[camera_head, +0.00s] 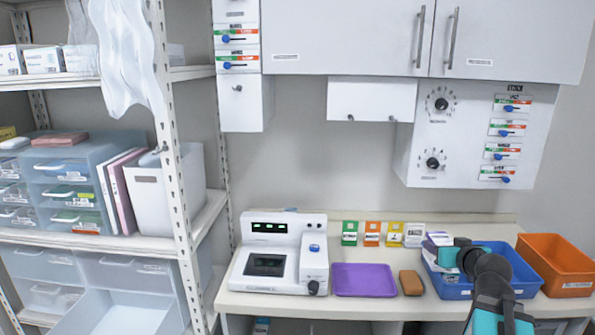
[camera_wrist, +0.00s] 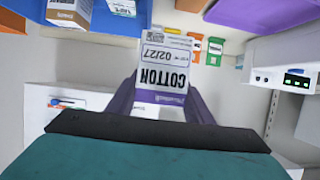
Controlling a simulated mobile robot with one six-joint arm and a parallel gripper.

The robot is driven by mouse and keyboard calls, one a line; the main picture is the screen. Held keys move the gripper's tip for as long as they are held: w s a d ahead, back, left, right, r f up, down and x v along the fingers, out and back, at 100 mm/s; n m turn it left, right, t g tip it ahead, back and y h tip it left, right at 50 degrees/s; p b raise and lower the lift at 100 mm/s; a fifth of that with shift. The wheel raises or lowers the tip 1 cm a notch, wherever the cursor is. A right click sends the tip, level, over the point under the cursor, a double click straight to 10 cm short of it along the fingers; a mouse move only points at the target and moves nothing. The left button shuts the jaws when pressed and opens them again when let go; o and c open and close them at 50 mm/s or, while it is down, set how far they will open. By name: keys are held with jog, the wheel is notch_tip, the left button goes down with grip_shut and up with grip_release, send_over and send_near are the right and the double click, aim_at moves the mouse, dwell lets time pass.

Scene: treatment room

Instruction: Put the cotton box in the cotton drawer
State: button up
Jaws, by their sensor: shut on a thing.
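The cotton box (camera_wrist: 163,70) is white and purple, with its printed COTTON label upside down in the wrist view. My gripper (camera_head: 463,243) is shut on it, above the back left part of the blue tray; in the wrist view the box is between the jaws, whose tips are largely hidden. The box also shows in the head view (camera_head: 437,239), just left of the gripper. I cannot tell which drawer is the cotton drawer; small labels are unreadable. A translucent drawer (camera_head: 118,312) at lower left stands open, and its visible inside looks empty.
The blue tray (camera_head: 455,291) holds other boxes, and an orange bin (camera_head: 562,266) stands right of it. A brown block (camera_head: 411,283), purple tray (camera_head: 363,281) and white device (camera_head: 280,255) occupy the bench. A shelf post (camera_head: 178,190) stands at left; wall cabinets (camera_head: 375,40) hang above.

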jog(key=w+a+r, duration=0.1)
jog(key=w+a, duration=0.2)
jog(key=a, duration=1)
jog(key=w+a+r, duration=0.2)
jog(key=w+a, duration=0.2)
jog(key=a, duration=0.9)
jog(key=shift+w+r, duration=0.15)
jog(key=shift+d, duration=0.4)
